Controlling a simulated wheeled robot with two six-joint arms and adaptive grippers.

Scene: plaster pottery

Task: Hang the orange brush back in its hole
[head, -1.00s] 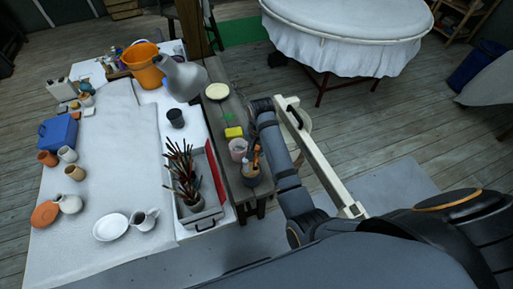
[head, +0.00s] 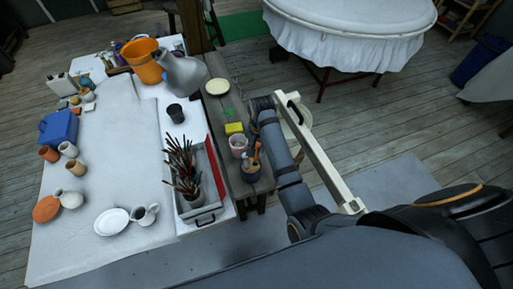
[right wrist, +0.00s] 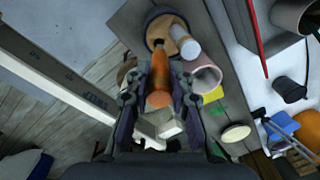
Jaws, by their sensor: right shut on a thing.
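The orange brush (right wrist: 159,84) is between the fingers of my right gripper (right wrist: 161,77), which is shut on it. Its narrow end points at the tan wooden top (right wrist: 172,35) of a dark round pot (right wrist: 155,18). I cannot tell whether the tip is in a hole or just over it. A pale-handled tool (right wrist: 185,42) stands in the same top, beside the brush. In the head view the dark pot (head: 250,173) stands at the near end of a grey bench, with the orange brush (head: 257,151) above it. My left gripper is not in view.
A pink cup (head: 238,145) stands close to the pot, with a yellow sponge (head: 234,128) behind it on the bench (head: 216,106). The white table (head: 120,180) at the left holds a tray (head: 214,207) near a pot of brushes (head: 183,170). A cream beam (head: 325,165) runs right of my arm.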

